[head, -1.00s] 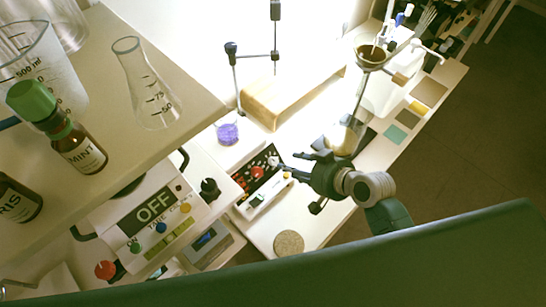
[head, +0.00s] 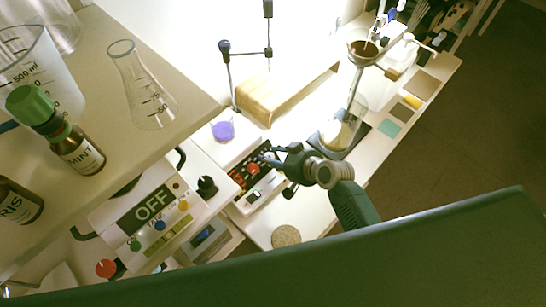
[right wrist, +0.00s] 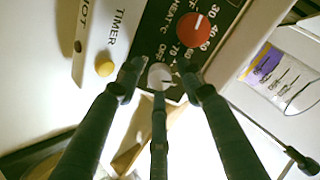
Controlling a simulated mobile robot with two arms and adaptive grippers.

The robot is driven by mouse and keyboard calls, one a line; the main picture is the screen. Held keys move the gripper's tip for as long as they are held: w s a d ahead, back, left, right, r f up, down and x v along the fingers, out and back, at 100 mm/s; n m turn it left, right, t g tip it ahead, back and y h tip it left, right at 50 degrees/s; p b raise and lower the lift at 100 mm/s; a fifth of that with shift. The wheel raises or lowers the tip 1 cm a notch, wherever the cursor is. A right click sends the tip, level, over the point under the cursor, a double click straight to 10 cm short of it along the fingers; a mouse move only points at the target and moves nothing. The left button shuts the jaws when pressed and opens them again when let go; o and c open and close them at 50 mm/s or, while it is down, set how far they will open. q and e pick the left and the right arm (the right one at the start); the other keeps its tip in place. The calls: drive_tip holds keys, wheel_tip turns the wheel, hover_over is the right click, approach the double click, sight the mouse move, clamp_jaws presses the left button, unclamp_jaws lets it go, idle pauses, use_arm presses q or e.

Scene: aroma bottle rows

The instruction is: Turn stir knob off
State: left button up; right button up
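The stir knob appears to be the pale round knob (right wrist: 160,76) on the dark panel of the hotplate control box (head: 252,178). In the right wrist view it lies between my right gripper's fingertips (right wrist: 159,80), with "OFF" printed beside it. The red heat knob (right wrist: 193,27) is farther up the same panel. My right gripper (head: 272,168) is at the panel's right end in the head view, and its fingers look spread around the pale knob. I cannot tell whether they touch it. The fingers hide the knob in the head view. My left gripper is not in view.
A flask (head: 336,133) on a dark base stands right of the gripper. A device reading "OFF" (head: 149,207) is left. A cork disc (head: 286,236) lies in front.

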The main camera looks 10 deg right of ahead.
clamp_jaws()
drive_tip(key=shift+n, duration=0.5)
drive_tip(key=n+b, duration=0.1)
drive_tip(key=n, duration=0.2)
drive_tip(key=shift+d, duration=0.1)
drive_tip(key=n, duration=0.3)
drive_tip(key=shift+n+b, duration=0.3)
drive_tip(key=n, duration=0.4)
drive_tip(key=shift+n, duration=2.2)
